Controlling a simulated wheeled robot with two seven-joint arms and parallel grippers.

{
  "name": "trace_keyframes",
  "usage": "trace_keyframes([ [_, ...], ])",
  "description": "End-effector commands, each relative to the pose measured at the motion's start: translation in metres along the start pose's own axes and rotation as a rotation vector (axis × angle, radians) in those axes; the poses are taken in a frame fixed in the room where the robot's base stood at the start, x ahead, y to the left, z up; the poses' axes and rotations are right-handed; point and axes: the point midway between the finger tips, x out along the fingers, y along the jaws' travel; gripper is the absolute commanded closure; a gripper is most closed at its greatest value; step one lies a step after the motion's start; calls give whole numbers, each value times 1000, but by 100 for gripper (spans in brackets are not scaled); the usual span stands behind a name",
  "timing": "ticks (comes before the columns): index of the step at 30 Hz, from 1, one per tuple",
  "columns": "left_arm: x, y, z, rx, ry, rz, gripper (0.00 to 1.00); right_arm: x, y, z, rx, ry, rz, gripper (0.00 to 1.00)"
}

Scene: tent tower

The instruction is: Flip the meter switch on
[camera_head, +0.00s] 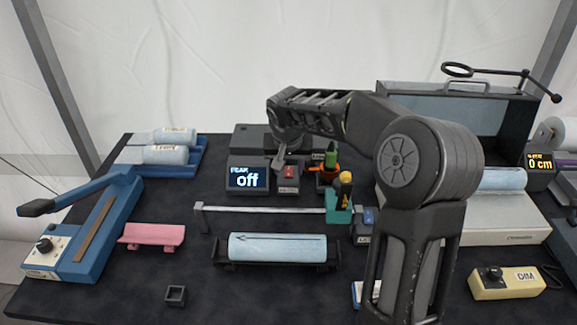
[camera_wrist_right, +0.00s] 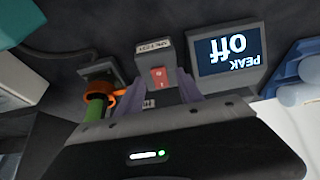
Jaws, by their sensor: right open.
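The meter display (camera_head: 247,178) reads "PEAK off" and stands near the middle of the dark table. It appears upside down in the wrist view (camera_wrist_right: 228,55). The meter switch (camera_head: 289,172), a small grey box with a red rocker and a label, is just right of the display; its red rocker also shows in the wrist view (camera_wrist_right: 159,78). My right gripper (camera_head: 280,163) reaches in from behind and above, its fingers pointing down close to the switch. In the wrist view its open fingers are on either side of the red rocker, with nothing held. Contact cannot be told. My left gripper is out of view.
Close to the switch stands a green-handled tool in an orange ring (camera_head: 331,160). In front are a long bar (camera_head: 262,209) and a pale blue cylinder on a cradle (camera_head: 278,247). A blue lever press (camera_head: 92,225) is left. My right arm covers much of the right side.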

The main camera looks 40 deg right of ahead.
Motion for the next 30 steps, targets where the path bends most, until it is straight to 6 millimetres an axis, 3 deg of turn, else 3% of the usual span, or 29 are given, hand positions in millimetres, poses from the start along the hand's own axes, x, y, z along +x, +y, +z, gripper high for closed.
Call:
trace_keyframes([
  [9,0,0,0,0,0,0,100,4,0,0,1,0,0,56],
  [25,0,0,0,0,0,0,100,3,0,0,0,0,0,100],
  [30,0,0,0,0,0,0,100,3,0,0,0,0,-1,100],
])
